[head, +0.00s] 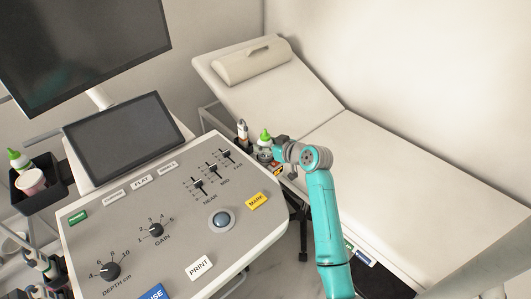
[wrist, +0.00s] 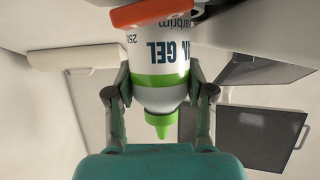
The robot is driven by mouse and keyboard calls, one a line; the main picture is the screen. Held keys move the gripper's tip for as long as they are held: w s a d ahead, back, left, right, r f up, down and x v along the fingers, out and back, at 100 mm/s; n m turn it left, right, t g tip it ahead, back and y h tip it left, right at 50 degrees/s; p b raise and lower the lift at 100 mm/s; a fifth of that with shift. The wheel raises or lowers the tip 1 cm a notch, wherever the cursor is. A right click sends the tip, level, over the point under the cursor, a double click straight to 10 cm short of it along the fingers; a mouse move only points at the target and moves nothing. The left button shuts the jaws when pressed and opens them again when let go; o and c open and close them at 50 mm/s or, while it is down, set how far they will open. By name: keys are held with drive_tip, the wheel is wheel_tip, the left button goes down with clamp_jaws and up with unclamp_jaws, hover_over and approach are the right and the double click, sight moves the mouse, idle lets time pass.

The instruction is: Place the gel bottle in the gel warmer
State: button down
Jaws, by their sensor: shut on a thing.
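My gripper (head: 266,153) is shut on the gel bottle.
A white bottle with a dark tip (head: 242,130) stands just left of the gripper. The ultrasound console (head: 185,225) fills the front left. A black bin (head: 38,195) at left holds another green-topped bottle (head: 18,160) and a pinkish cup. The couch (head: 390,175) lies behind and right.

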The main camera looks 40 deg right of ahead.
drive_tip(key=shift+f, duration=1.65)
drive_tip(key=shift+f, duration=0.1)
drive_tip(key=c, duration=0.7)
unclamp_jaws()
drive_tip(key=v, duration=1.2)
